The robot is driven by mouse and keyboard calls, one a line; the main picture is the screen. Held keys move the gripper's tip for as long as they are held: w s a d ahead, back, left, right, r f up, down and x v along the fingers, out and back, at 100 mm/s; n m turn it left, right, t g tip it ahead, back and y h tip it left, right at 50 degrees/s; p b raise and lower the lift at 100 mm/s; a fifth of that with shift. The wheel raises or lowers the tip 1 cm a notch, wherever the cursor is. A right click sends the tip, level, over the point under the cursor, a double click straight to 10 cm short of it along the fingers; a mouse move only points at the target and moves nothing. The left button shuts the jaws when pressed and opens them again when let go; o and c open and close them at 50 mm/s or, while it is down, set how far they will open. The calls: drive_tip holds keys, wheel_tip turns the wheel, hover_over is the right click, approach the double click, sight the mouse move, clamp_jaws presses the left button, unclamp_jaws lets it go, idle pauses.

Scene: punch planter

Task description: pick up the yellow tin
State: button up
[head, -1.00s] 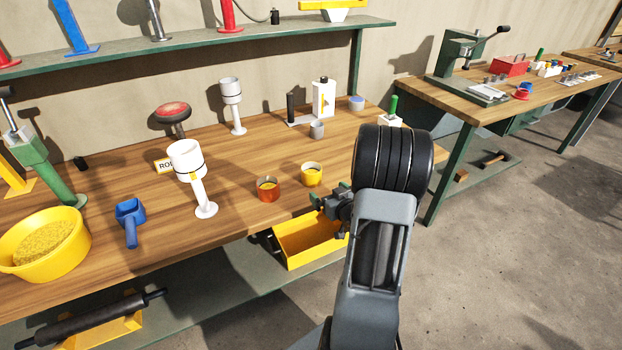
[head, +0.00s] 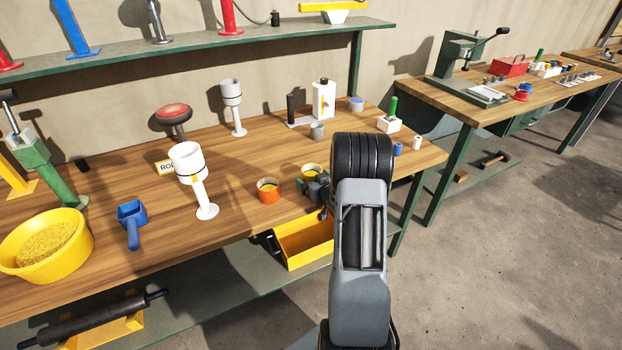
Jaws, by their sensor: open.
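The yellow tin (head: 310,169) stands on the wooden bench, just behind and to the right of an orange tin (head: 268,190). Only its upper part shows, because my gripper (head: 307,186) is in front of it and hides its lower side. My gripper is open, with its jaws close to the tin. I cannot tell whether they touch it or reach around it.
A yellow bin (head: 305,243) hangs below the bench's front edge. A white cup on a stand (head: 187,163) is to the left. A grey tin (head: 317,131) and a white bottle (head: 323,100) stand behind. The bench (head: 240,225) is clear left of the orange tin.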

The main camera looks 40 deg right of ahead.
drive_tip(key=shift+w, duration=0.1)
drive_tip(key=c, duration=1)
drive_tip(key=shift+r, duration=0.15)
drive_tip(key=shift+r, duration=0.2)
drive_tip(key=f+v, duration=0.1)
drive_tip(key=v, duration=0.4)
drive_tip(key=f+b+v, duration=0.1)
drive_tip(key=v, duration=0.4)
drive_tip(key=f+b+v, duration=0.1)
drive_tip(key=v, duration=0.4)
drive_tip(key=shift+s+f, duration=0.1)
drive_tip(key=shift+s, duration=0.6)
drive_tip(key=shift+c, duration=0.5)
drive_tip(key=shift+v, duration=0.95)
drive_tip(key=shift+c, duration=0.5)
